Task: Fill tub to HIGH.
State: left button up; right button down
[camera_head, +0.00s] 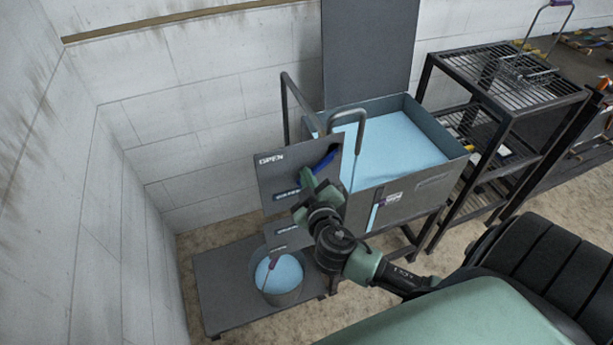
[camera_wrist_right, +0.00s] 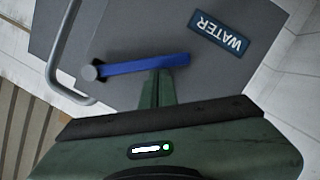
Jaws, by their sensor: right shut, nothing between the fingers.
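A grey metal tub (camera_head: 432,186) on a dark stand holds light blue water (camera_head: 395,142). A narrow blue strip (camera_head: 374,212) shows low on its front, beside small labels I cannot read. A grey panel (camera_head: 272,178) marked OPEN stands left of the tub. A blue lever (camera_head: 327,159) is mounted on it; it also shows in the wrist view (camera_wrist_right: 145,65), with a WATER label (camera_wrist_right: 219,33) nearby. My right gripper (camera_head: 306,178) is shut and empty, its fingertips (camera_wrist_right: 157,78) right at the lever's edge; contact is unclear. My left gripper is out of view.
A bucket (camera_head: 284,297) with blue liquid stands on a low dark platform (camera_head: 225,275). A black wire rack (camera_head: 510,80) stands right of the tub. A white wall is at the left and behind.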

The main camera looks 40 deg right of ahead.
jog(key=s+d+f+n+t+h+b, duration=0.1)
jog(key=d+f+n+h+b, duration=0.1)
jog(key=d+f+n+b, duration=0.3)
jog(key=shift+s+d+f+n+b, duration=0.2)
jog(key=shift+d+f+n+b, duration=0.2)
jog(key=shift+n+b, duration=1.75)
jog(key=shift+h, duration=0.3)
jog(key=b+v, duration=0.1)
jog(key=v, duration=0.7)
jog(key=shift+b, duration=0.4)
jog(key=shift+d+f, duration=0.15)
